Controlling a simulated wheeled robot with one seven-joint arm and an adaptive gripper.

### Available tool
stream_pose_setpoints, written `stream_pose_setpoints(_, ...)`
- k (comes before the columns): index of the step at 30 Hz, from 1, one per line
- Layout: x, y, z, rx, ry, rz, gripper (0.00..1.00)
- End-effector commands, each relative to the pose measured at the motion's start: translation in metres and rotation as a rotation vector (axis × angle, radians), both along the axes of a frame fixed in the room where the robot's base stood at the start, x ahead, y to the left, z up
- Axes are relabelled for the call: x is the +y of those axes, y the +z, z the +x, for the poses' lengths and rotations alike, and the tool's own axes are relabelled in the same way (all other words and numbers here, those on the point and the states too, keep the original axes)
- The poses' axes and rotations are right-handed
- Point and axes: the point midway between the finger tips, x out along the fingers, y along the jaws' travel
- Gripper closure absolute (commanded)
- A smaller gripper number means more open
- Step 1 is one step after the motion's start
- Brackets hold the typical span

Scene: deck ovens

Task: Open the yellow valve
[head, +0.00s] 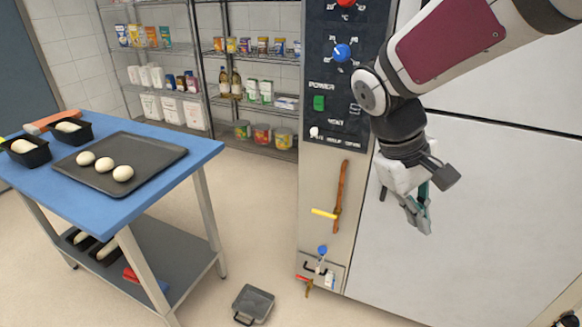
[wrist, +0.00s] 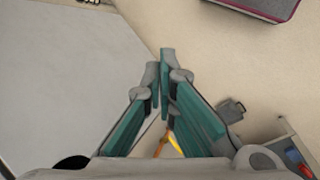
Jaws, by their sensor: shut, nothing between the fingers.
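The yellow valve (head: 323,213) is a short yellow handle on a vertical copper-brown pipe (head: 341,185) on the oven's lower front panel. It sticks out to the left, roughly level. In the wrist view the yellow handle (wrist: 175,143) shows partly behind the fingers, low in the picture. My gripper (head: 420,214) is shut and empty, in front of the pale oven side, to the right of the valve and apart from it. In the wrist view my gripper's teal fingers (wrist: 162,72) meet at their tips.
Below the valve are a blue knob (head: 322,250) and a red handle (head: 303,279). The control panel (head: 325,105) is above. A blue-topped table (head: 205,148) with a tray of dough stands at left. A dark scale-like object (head: 254,303) lies on the floor.

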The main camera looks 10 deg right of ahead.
Motion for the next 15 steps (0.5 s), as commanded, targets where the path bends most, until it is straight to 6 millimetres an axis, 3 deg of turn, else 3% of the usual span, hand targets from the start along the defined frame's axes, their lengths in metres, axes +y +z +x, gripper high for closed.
stream_pose_setpoints(1, -0.002, -0.015, 0.012, 0.037, 0.016, -0.036, 1.0)
stream_pose_setpoints(15, -0.023, -0.106, 0.101, 0.296, 0.182, -0.408, 1.0)
